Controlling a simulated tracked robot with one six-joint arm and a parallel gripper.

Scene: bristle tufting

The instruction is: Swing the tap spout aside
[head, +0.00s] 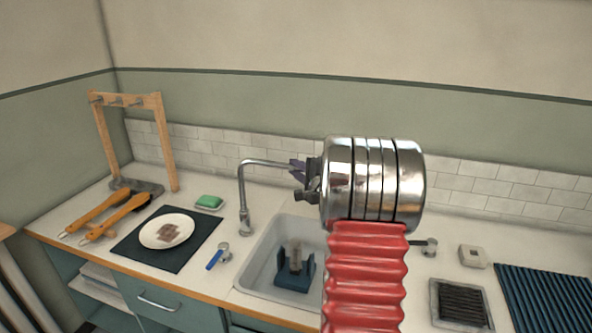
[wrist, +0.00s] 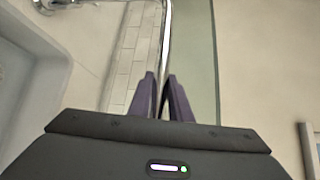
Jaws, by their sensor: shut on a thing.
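The chrome tap spout (head: 262,162) rises from its base behind the sink (head: 262,258) and bends over to the right, toward my gripper (head: 297,170). In the wrist view the spout (wrist: 166,35) runs down from the top edge to between the dark purple fingers of my gripper (wrist: 160,76). The fingers are shut on the spout near its outer end. The spout's tip is hidden by the gripper and my arm in the head view.
A blue holder (head: 293,272) with a brush-like block stands in the sink. A blue-handled lever (head: 217,257), green soap (head: 208,201) and a plate (head: 167,231) on a dark mat lie to the left. A wooden rack (head: 165,140) stands further left. A tiled wall runs behind.

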